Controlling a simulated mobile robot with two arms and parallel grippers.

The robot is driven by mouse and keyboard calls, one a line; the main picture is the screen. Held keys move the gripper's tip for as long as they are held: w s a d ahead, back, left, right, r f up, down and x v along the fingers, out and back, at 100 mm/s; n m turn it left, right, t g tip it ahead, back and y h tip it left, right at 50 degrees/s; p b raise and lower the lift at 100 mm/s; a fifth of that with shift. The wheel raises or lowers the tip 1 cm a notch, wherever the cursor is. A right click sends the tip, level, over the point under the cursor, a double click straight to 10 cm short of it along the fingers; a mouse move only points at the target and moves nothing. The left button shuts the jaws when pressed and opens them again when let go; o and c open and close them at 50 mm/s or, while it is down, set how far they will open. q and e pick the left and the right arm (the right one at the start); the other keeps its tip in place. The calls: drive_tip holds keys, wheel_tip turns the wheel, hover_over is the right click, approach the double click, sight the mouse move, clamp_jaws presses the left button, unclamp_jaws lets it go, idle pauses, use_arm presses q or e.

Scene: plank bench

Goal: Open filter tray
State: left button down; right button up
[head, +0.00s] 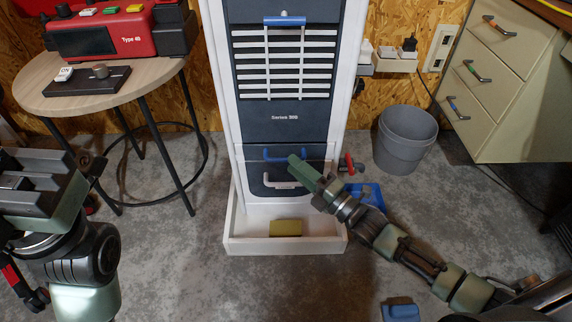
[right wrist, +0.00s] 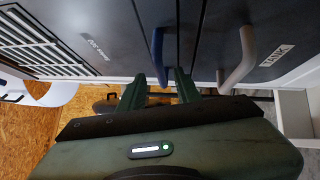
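The tall white cabinet holds a dark machine front with a "Series 300" label (head: 285,117). Low on it is a dark drawer front with a blue bar handle (head: 270,155); it looks closed. No readable label says filter tray. My right gripper (head: 298,165) is at the right end of this handle. In the right wrist view its two green fingers (right wrist: 159,88) are apart, with the blue handle (right wrist: 157,48) between or just beyond their tips; contact cannot be told. My left gripper (head: 40,185) is at the left edge, away from the cabinet, its fingertips unclear.
A pale grey handle (head: 283,183) sits below the blue one, beside a "TANK" label (right wrist: 277,55). A white ledge (head: 285,246) holds a yellow sponge-like block (head: 286,228). A grey bin (head: 404,140) stands right, a round table (head: 90,108) left. Blue items lie on the floor.

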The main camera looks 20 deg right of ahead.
drive_tip(key=shift+b+x, duration=0.6)
drive_tip(key=shift+x, duration=1.3)
clamp_jaws()
